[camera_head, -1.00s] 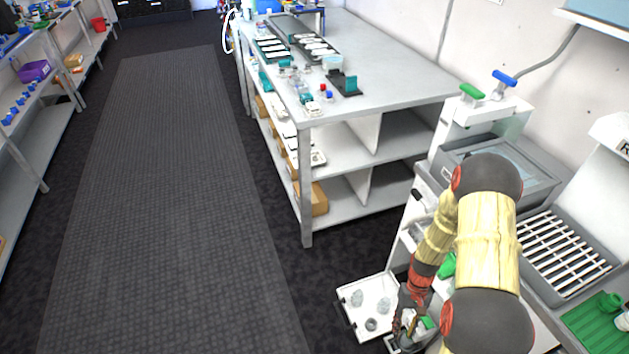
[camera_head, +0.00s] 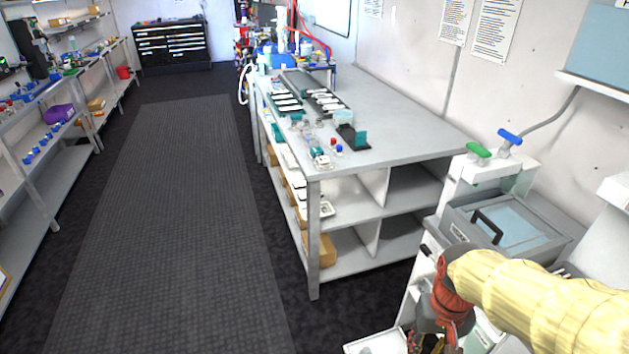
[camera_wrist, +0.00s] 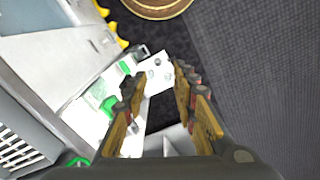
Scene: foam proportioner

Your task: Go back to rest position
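My gripper (camera_wrist: 155,75) shows in the wrist view with its two fingers apart and nothing between them. It points down toward a white tray (camera_wrist: 155,70) with small round pieces, which lies beyond the fingertips. In the head view my gripper is at the bottom edge, partly cut off, beside the same white tray (camera_head: 378,343). My arm comes in from the right edge, in front of the white cabinet station.
A grey bin with a clear lid and black handle (camera_head: 487,222) sits beside my arm. Green (camera_head: 478,150) and blue (camera_head: 510,137) valve handles stand behind it. A shelved table (camera_head: 420,150) stands at the centre. The matted aisle (camera_head: 170,220) is clear.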

